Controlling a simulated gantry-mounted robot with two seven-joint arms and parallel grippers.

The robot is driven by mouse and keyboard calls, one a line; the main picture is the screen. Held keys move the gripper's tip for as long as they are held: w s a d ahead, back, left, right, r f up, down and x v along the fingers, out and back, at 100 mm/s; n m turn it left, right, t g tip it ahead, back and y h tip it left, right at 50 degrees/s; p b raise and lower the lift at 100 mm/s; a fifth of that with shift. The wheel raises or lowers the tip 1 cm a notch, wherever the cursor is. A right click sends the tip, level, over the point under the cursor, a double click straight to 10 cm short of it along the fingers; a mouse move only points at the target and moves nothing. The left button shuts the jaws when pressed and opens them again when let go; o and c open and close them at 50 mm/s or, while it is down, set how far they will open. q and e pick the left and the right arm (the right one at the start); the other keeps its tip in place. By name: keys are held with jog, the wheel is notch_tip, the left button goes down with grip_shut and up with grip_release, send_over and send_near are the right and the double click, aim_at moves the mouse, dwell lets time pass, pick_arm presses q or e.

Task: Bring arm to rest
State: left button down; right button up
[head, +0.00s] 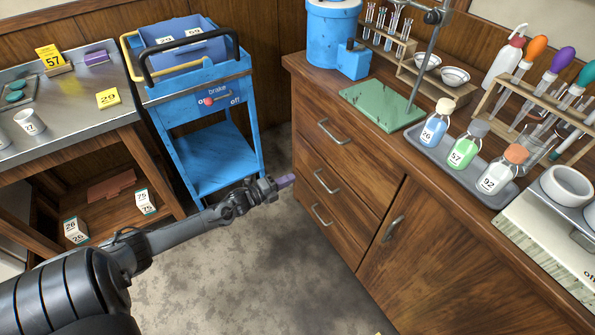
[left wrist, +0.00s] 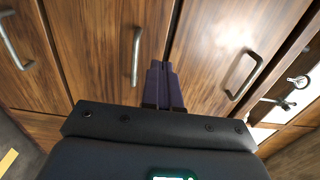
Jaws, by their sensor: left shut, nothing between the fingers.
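My left arm comes in from the lower left of the head view. Its gripper (head: 286,181) is shut with nothing in it, in front of the wooden cabinet's drawers and above the floor. The left wrist view shows the purple fingertips (left wrist: 164,86) together, with the cabinet's drawer fronts beyond them. I cannot tell from the picture how near the fingertips are to the cabinet. My right gripper is in neither view.
The wooden cabinet (head: 330,170) with metal handles stands at the right, carrying a grey tray (head: 433,152) of bottles. A blue cart (head: 215,155) stands behind my left arm. A steel-topped bench (head: 75,115) is at the left. Grey floor (head: 270,265) lies clear between them.

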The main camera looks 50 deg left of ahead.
pick_arm(q)
jog(key=s+d+r+n+p, duration=0.1)
jog(key=s+d+p, duration=0.3)
jog(key=s+p, duration=0.15)
jog(key=s+d+r+n+g+p, duration=0.2)
jog(key=d+r+n+g+p, duration=0.15)
jog(key=d+r+p, duration=0.65)
jog(key=s+d+r+n+g+p, duration=0.2)
jog(key=d+r+n+p, duration=0.4)
jog(key=d, duration=0.8)
jog(key=s+d+r+n+g+y, duration=0.1)
jog(key=s+d+r+n+g, duration=0.3)
jog(key=s+r+n+g, duration=0.75)
notch_tip(320, 180, up, 36)
jog(key=s+m+t+p, duration=0.2)
jog(key=m+p, duration=0.3)
jog(key=p, duration=3.2)
jog(key=shift+a+f+t, duration=0.2)
jog(key=shift+t, duration=0.1)
